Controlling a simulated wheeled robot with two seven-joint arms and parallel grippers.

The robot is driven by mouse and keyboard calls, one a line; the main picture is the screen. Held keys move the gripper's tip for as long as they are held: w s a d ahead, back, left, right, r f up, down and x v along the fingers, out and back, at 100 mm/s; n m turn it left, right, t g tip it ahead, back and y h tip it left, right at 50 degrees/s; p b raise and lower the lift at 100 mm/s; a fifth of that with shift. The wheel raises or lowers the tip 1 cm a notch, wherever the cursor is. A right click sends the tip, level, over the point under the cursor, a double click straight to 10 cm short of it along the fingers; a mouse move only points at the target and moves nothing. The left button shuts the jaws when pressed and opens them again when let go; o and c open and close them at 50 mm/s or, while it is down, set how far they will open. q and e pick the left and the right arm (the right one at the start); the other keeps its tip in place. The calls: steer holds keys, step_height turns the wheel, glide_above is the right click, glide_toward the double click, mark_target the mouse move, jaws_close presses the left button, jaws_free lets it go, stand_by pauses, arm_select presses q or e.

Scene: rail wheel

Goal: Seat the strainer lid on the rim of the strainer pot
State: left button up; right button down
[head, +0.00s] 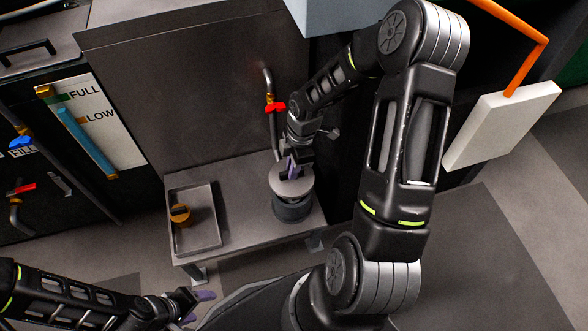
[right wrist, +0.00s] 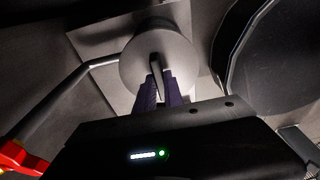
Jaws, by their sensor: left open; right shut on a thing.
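The strainer lid (head: 285,184) is a light grey disc with an upright handle. My right gripper (head: 291,170) is shut on the lid's handle from above. The lid (right wrist: 176,50) also shows in the right wrist view, with the purple fingers (right wrist: 159,92) on either side of its handle. The dark, round strainer pot (head: 293,210) stands upright on the low metal table, directly below the lid in the head view. I cannot tell whether the lid touches the rim, which is largely hidden. My left gripper (head: 195,303) is open and empty at the lower left, away from the table.
A shallow tray (head: 206,235) with a small brass-coloured part (head: 180,214) lies on the left of the table (head: 238,175). A pipe with a red valve handle (head: 274,107) comes down behind the pot. A grey cabinet (head: 190,80) stands behind the table.

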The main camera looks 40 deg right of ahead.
mark_target(293, 182)
stand_by(0.4)
steer(key=shift+r, duration=0.1)
step_height(293, 182, down, 2)
steer(key=shift+f+b, duration=0.1)
steer(key=shift+b, duration=0.45)
steer(key=shift+f+b, duration=1)
steer(key=shift+f, duration=0.5)
steer(key=shift+p, duration=0.4)
steer(key=shift+f+b, duration=0.8)
steer(key=shift+f, duration=0.25)
